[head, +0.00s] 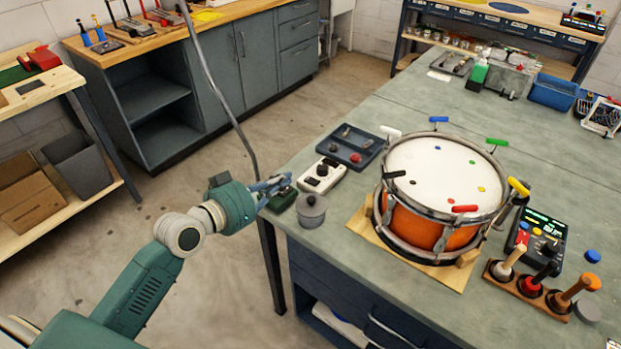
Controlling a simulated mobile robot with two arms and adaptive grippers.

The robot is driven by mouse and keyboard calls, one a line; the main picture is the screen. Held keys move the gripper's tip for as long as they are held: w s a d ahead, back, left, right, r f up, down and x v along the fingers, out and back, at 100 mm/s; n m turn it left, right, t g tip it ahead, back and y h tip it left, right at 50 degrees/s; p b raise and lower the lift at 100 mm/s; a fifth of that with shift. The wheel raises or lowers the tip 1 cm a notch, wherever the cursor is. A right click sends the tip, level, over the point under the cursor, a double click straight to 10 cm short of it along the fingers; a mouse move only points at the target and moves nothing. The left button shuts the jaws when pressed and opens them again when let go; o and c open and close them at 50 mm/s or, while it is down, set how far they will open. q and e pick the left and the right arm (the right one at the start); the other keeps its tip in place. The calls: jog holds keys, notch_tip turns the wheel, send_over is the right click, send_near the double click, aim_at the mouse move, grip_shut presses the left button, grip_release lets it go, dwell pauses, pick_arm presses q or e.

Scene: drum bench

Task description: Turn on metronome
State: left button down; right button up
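No object here is clearly marked as the metronome. A white box with dark knobs (321,176) lies near the left edge of the bench. A dark device with a lit green display and coloured buttons (537,240) lies right of the drum; which of the two is the metronome I cannot tell. My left gripper (275,187) reaches the bench's left edge, just left of the white box and over a small dark green object (282,200). Contact with it and the gap between the fingers are unclear. My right gripper is out of view.
An orange drum (415,226) with coloured tuning keys stands on a wooden base. A grey lidded pot (311,211) is close to my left gripper. A dark tray (350,146) lies behind the white box. A wooden rack of handled tools (528,290) stands front right. The bench's back middle is clear.

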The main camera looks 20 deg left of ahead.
pick_arm(q)
jog(key=p, duration=0.2)
send_over(309, 179)
jog(key=s, duration=0.3)
notch_tip(309, 179, down, 2)
jog(key=f, duration=0.1)
jog(key=d+f, duration=0.1)
jog(key=f, duration=0.1)
jog(key=shift+w, duration=0.15)
jog(key=shift+f, duration=0.7)
